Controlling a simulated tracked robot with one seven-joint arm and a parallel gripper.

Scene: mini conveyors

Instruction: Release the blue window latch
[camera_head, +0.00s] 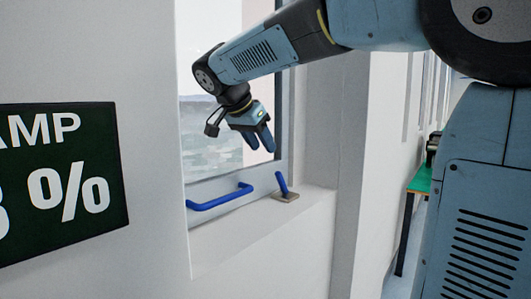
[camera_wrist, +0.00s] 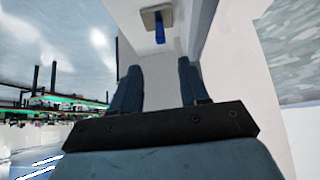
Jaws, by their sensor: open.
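The blue window latch (camera_head: 282,183) is a short blue lever on a tan base plate (camera_head: 286,197), on the sill at the window's lower right corner. It leans slightly from upright. In the wrist view the latch (camera_wrist: 159,30) shows at the top, ahead of and roughly between my fingers. My gripper (camera_head: 262,146) hangs in front of the window, above and left of the latch and apart from it. In the wrist view my gripper (camera_wrist: 160,68) has its two blue fingers spread, with nothing between them.
A blue bar handle (camera_head: 220,197) is fixed to the lower window frame, left of the latch. The white sill (camera_head: 240,232) is otherwise clear. A dark sign (camera_head: 60,180) hangs on the left wall. A green-topped table (camera_head: 421,178) stands far right, behind my arm.

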